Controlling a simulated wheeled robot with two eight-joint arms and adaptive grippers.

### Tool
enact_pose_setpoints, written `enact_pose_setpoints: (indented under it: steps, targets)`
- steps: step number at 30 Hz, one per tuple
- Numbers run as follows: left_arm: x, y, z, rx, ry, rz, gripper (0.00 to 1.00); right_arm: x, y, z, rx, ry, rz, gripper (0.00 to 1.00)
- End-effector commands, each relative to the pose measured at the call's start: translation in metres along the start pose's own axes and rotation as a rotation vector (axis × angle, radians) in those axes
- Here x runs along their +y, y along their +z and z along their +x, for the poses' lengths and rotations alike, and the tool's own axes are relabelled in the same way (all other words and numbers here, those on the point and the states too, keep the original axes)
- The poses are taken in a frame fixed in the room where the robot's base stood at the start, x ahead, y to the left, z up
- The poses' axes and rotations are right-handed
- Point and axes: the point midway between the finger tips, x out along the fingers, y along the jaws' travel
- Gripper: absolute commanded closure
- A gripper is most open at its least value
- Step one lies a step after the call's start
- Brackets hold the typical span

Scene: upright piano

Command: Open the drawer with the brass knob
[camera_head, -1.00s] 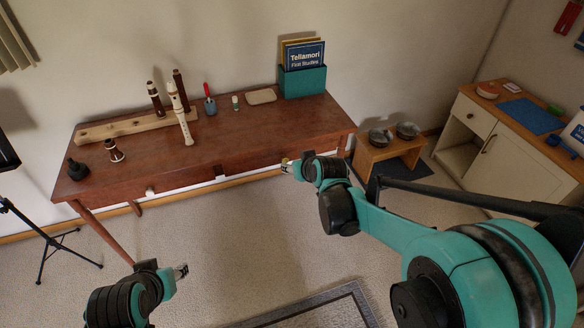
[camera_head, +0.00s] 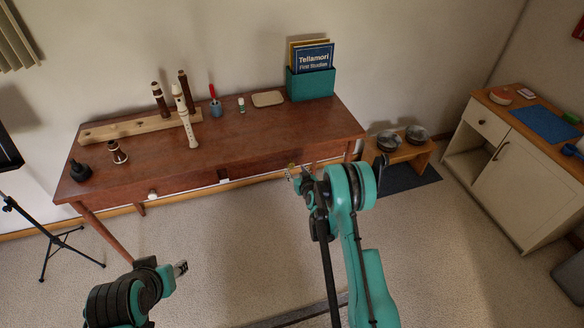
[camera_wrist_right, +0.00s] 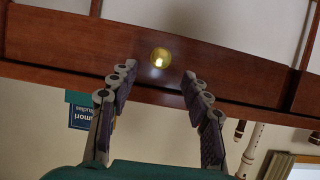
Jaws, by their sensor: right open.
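The brass knob (camera_wrist_right: 161,57) is round and shiny on the reddish-brown drawer front (camera_wrist_right: 225,77) in the right wrist view, which shows the scene upside down. My right gripper (camera_wrist_right: 151,75) is open, one finger to each side of the knob and apart from it. In the head view the right gripper (camera_head: 298,172) is at the front edge of the wooden table (camera_head: 270,130), near its right end, and largely covers the knob. The drawer looks closed. My left gripper (camera_head: 181,268) is low at the left, away from the table; its jaws are too small to judge.
Recorders, a wooden rack (camera_head: 130,127) and a teal book box (camera_head: 310,84) stand on top. A low bench (camera_head: 405,151) and white cabinet (camera_head: 525,170) are at right.

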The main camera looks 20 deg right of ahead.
Motion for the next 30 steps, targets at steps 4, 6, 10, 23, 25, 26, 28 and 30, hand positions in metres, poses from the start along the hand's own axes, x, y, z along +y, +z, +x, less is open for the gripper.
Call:
enact_pose_setpoints:
  steps: [4, 6, 10, 23, 25, 26, 28, 30]
  targets:
    - [0.000, 0.007, 0.010, 0.000, 0.000, 0.000, 0.60, 0.000, 0.003, 0.028, 0.000, -0.001, 0.000, 0.52]
    - [0.000, 0.009, 0.012, 0.000, 0.000, 0.000, 0.60, -0.001, 0.003, 0.039, 0.000, -0.001, 0.000, 0.52]
    - [0.000, 0.011, 0.016, 0.000, 0.000, 0.000, 0.60, -0.001, 0.002, 0.053, 0.000, -0.001, 0.000, 0.52]
    - [0.000, 0.012, 0.017, 0.000, 0.000, 0.000, 0.60, -0.001, -0.001, 0.060, -0.001, -0.001, 0.000, 0.67]
    - [0.000, 0.012, 0.017, 0.000, 0.000, 0.000, 0.60, -0.001, -0.001, 0.059, -0.001, -0.001, 0.000, 0.86]
    - [0.000, 0.012, 0.017, 0.000, 0.000, 0.000, 0.60, -0.001, -0.001, 0.059, -0.001, -0.001, 0.000, 0.94]
    - [0.000, 0.012, 0.017, 0.000, 0.000, 0.000, 0.60, -0.001, -0.001, 0.059, -0.001, -0.001, 0.000, 1.00]
    - [0.000, 0.012, 0.017, 0.000, 0.000, 0.000, 0.60, -0.001, -0.001, 0.059, -0.001, -0.001, 0.000, 1.00]
